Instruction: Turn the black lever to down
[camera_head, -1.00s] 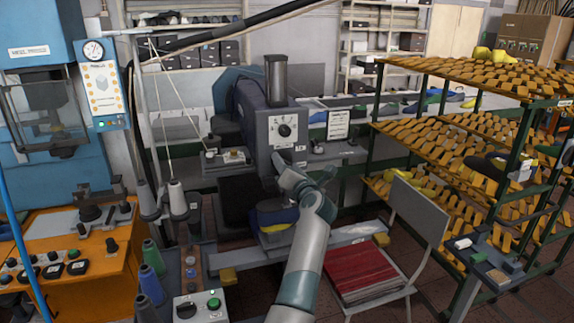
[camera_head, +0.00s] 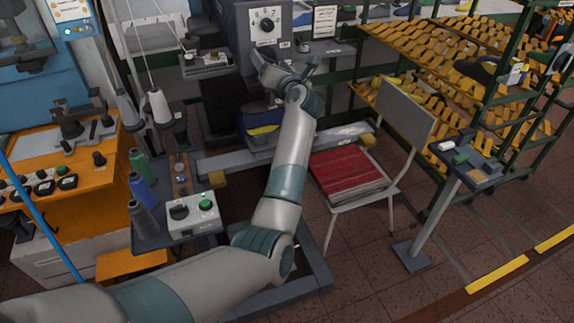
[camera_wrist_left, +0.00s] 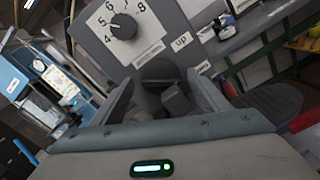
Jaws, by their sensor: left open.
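My left gripper (camera_head: 285,68) is open in front of the grey machine (camera_head: 228,18), just below its white dial plate. In the left wrist view its two fingers (camera_wrist_left: 163,80) stand apart. A dark grey-black piece, which looks like the black lever (camera_wrist_left: 175,99), shows between them; I cannot tell its exact position or whether the fingers touch it. A label reading "up" (camera_wrist_left: 181,41) is on the panel above and right of it, and a second small label (camera_wrist_left: 203,68) sits lower. In the head view the gripper hides the lever. My right gripper is not in view.
A black numbered knob (camera_wrist_left: 124,26) sits above the gripper; it also shows in the head view (camera_head: 266,25). A chair with a red seat (camera_head: 347,172) stands right of my arm. A control box (camera_head: 193,214) and thread cones (camera_head: 143,190) are at the left. Racks (camera_head: 475,60) stand at the right.

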